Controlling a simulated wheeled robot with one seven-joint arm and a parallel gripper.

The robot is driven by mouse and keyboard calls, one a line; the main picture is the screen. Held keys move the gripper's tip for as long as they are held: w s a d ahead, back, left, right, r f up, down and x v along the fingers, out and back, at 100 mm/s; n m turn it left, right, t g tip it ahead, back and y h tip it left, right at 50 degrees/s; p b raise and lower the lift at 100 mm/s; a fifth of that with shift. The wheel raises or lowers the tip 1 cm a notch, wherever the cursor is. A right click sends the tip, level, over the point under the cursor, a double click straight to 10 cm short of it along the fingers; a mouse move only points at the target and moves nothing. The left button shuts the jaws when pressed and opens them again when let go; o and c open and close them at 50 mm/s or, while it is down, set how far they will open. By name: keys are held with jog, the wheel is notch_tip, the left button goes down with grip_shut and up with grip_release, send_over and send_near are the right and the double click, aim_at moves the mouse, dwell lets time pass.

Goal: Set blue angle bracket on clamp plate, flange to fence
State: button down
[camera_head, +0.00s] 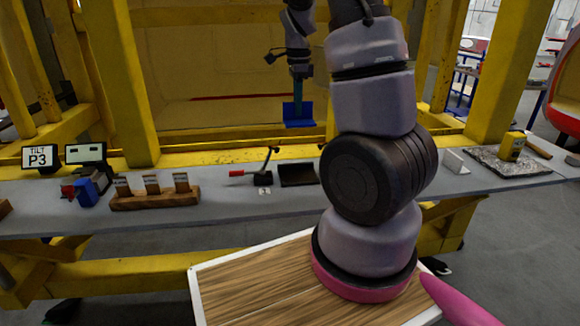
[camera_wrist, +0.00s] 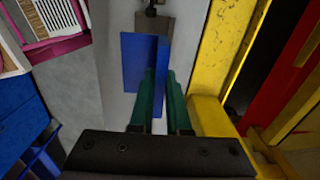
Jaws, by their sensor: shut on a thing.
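My gripper (camera_head: 298,97) is shut on the blue angle bracket (camera_head: 298,116) and holds it in the air above the bench, in front of the yellow frame. In the wrist view the green fingers (camera_wrist: 159,80) close on the blue bracket (camera_wrist: 138,62), whose broad faces spread ahead of the fingertips. A dark flat plate (camera_head: 297,174), seemingly the clamp plate, lies on the bench below the bracket, apart from it. A toggle clamp (camera_head: 262,178) with a red handle stands just left of it. I cannot make out the fence clearly.
Yellow posts rise behind the bench (camera_head: 225,190).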

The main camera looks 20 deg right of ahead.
jog(key=shift+w+d+f, duration=0.1)
jog(key=shift+w+f, duration=0.05)
jog(key=shift+f, duration=0.05)
notch_tip(320, 180, down, 17)
jog(key=shift+f, duration=0.15)
dwell(0.3)
jog(key=c, duration=0.9)
grip_release()
jog(key=shift+f, duration=0.15)
jog(key=shift+w, duration=0.1)
